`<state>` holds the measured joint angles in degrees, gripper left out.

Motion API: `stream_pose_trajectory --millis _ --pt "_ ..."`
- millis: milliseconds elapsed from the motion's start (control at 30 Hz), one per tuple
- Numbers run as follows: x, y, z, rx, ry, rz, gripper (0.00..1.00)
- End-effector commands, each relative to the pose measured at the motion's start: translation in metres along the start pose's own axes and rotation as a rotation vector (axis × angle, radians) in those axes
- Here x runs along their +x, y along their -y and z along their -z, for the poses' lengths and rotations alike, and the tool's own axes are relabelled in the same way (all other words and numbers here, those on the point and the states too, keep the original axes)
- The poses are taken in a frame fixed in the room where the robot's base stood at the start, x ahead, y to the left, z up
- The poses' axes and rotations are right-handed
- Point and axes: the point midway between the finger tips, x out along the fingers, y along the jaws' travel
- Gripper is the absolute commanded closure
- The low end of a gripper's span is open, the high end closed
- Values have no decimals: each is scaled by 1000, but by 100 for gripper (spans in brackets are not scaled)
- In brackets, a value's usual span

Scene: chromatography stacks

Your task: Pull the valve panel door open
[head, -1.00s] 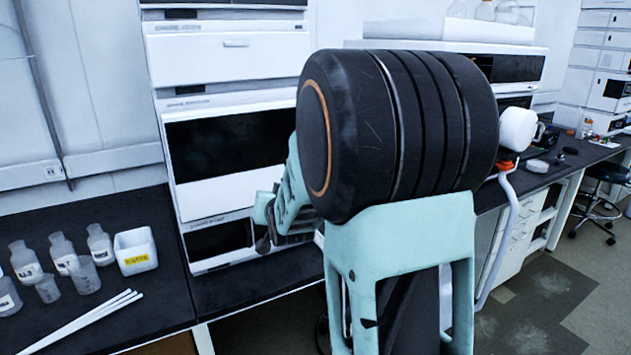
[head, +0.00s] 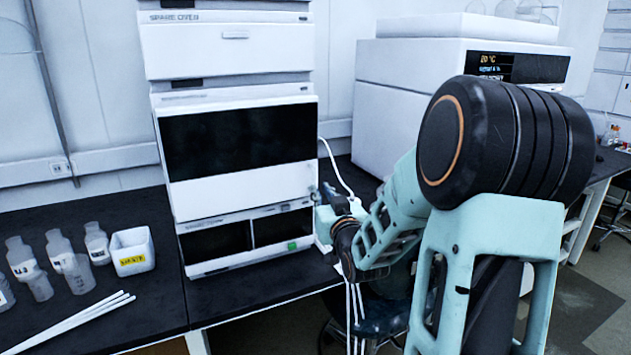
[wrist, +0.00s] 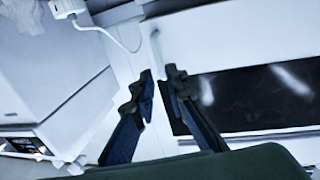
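The instrument stack (head: 240,190) stands on the dark bench in the head view. Its middle module has a white front door (head: 240,188) with a wide dark window (head: 240,140); this door looks closed. The window also shows at the right of the wrist view (wrist: 265,95). My gripper (head: 318,194) is at the stack's right edge, near the door's lower right corner. In the wrist view, the two dark fingers (wrist: 161,80) are apart, with a narrow gap and nothing clearly between them. A pale upright bar (wrist: 155,42) shows just beyond the fingertips; I cannot tell whether they touch the door.
A lower module (head: 245,237) has two dark panes. A white instrument (head: 395,115) with a display stands right of the stack. A white cable (head: 333,165) runs between them, close to my gripper. Bottles (head: 65,262), a labelled tub (head: 132,252) and white rods (head: 80,320) lie left.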

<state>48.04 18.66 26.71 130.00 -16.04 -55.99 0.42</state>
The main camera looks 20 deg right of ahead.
Motion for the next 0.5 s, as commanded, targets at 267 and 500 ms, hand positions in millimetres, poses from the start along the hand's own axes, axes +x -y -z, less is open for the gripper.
stream_pose_trajectory --millis 267,500 --pt "50 0 -1 3 1 -1 87" --pt "74 0 -1 2 2 -1 87"
